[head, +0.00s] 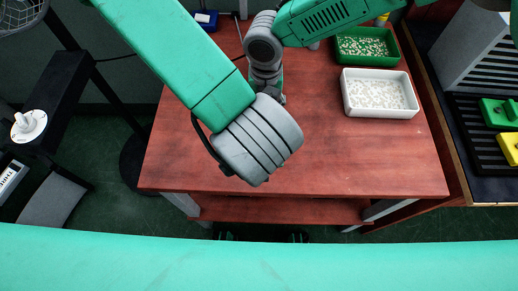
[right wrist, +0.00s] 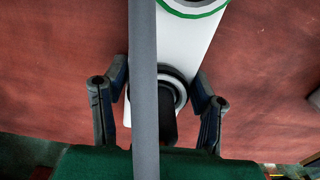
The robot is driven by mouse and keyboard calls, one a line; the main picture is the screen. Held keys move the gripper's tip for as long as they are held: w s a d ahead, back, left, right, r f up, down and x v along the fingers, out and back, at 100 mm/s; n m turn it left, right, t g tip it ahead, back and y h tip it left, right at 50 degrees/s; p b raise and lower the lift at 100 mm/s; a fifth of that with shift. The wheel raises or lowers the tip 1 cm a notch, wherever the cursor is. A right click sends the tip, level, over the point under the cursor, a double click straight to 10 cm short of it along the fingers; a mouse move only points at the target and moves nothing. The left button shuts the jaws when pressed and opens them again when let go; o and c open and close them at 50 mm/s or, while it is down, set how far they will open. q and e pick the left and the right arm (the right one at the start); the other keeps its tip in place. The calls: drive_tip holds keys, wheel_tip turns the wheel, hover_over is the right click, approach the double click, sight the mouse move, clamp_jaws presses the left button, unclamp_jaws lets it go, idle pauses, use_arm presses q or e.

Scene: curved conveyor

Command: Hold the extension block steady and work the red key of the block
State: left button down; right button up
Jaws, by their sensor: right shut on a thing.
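In the right wrist view a long white body (right wrist: 203,45) with a green curved edge at the top and a black ringed part (right wrist: 178,88) reaches down between my fingers; it looks like the extension block. My right gripper (right wrist: 160,78) has one finger on each side and is shut on it; the contact is not clear. A grey bar crosses the middle and hides part of the body. No red key shows. In the head view my right gripper (head: 278,98) is mostly hidden behind my left arm. My left gripper is hidden below its grey joint.
The red-brown table (head: 370,160) is clear at front right. A green tray (head: 390,32) and a white tray (head: 346,98) of small pale pieces stand at the back right. A blue-and-white item (head: 205,18) lies at the back left. A dark rack (head: 475,165) stands at far right.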

drive_tip(key=shift+w+d+f, duration=0.1)
drive_tip(key=shift+w, duration=0.05)
drive_tip(key=o, duration=1.6)
drive_tip(key=shift+o, duration=0.2)
